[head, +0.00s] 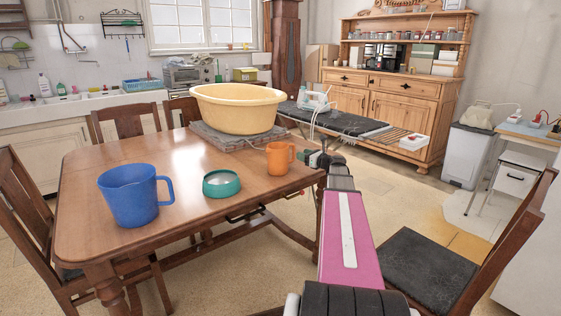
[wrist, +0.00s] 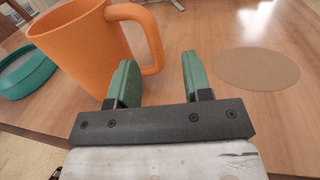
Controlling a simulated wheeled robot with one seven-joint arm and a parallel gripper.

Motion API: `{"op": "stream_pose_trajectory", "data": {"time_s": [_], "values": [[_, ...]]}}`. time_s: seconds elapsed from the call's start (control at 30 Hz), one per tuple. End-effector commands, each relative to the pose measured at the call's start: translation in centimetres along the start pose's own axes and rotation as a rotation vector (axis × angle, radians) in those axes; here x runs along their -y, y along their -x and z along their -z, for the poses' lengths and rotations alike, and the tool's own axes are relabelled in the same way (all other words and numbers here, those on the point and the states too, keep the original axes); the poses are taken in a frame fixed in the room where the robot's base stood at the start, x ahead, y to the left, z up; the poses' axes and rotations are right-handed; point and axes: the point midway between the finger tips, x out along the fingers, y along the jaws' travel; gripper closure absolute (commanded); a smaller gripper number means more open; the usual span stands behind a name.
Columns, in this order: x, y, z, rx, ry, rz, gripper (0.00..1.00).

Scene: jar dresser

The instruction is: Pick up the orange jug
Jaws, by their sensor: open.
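The orange jug (head: 279,158) stands upright on the wooden table near its right edge, handle toward the right. In the wrist view the jug (wrist: 80,50) is at the upper left, its handle (wrist: 150,40) reaching right, just beyond my left finger. My gripper (wrist: 156,82) is open, its two green fingers apart with bare table showing between them. In the head view my gripper (head: 318,158) is at the table's right edge, just right of the jug. Whether a finger touches the handle I cannot tell.
On the table (head: 85,190) stand a blue jug (head: 130,197), a teal round container (head: 221,184) and a yellow basin (head: 238,108) on a grey slab. A flat brown disc (wrist: 256,68) lies on the table, right of my fingers. A chair (head: 430,265) stands at the right.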

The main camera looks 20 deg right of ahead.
Motion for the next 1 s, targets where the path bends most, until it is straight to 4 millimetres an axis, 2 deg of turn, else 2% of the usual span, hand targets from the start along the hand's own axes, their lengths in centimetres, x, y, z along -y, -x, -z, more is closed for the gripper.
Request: {"op": "stream_pose_trajectory", "data": {"time_s": [0.27, 0.53, 0.8, 0.93, 1.0], "values": [[-0.2, -2.0, 0.1, 0.000, 0.001, -0.001, 0.54], [-0.5, -5.7, 0.2, -0.001, 0.002, -0.001, 0.54], [-0.6, -6.0, 0.2, -0.001, 0.001, 0.000, 0.54], [-0.6, -6.0, 0.2, -0.001, 0.001, 0.000, 0.97], [-0.6, -6.0, 0.2, -0.001, 0.001, 0.000, 1.00]]}}
